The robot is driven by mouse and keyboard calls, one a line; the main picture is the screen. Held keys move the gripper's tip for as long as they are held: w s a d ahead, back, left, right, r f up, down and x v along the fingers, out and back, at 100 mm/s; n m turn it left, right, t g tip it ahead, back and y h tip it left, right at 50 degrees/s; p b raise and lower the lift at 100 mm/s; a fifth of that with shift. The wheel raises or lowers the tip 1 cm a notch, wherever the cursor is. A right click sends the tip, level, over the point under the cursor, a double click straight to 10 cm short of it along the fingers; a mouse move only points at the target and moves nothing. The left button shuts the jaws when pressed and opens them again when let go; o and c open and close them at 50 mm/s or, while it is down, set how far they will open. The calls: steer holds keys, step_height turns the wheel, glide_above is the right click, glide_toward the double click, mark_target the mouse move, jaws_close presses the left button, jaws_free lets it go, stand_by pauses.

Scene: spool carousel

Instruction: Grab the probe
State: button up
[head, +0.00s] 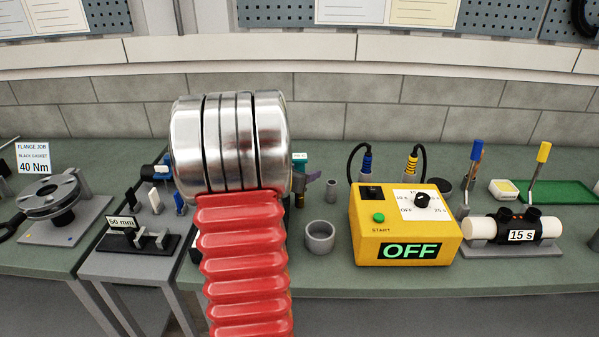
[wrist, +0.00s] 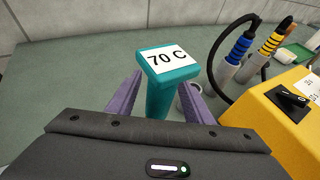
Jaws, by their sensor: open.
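The probe (wrist: 171,85) is a teal, T-shaped piece with a white "70 C" label on its head. It stands upright between the two purple fingers of my gripper (wrist: 163,82) in the wrist view. The fingers are open, one on each side, and the dark gripper body hides the probe's lower part. I cannot tell whether either finger touches it. In the head view only a small teal part of the probe (head: 299,157) shows behind my arm, with a purple finger of my gripper (head: 312,176) beside it.
A yellow control box (head: 405,229) reading OFF stands to the right, with blue and yellow cabled plugs (head: 367,164) behind it. A grey cup (head: 320,237) and a small grey cylinder (head: 331,191) stand nearby. A black "50 mm" fixture (head: 137,241) is at left.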

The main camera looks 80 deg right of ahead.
steer(key=shift+s+d+f, duration=0.1)
steer(key=shift+d+f, duration=0.05)
steer(key=shift+d, duration=0.15)
stand_by(0.4)
steer(key=c, duration=1.2)
steer(key=shift+o, duration=0.2)
step_height(320, 180, up, 10)
stand_by(0.4)
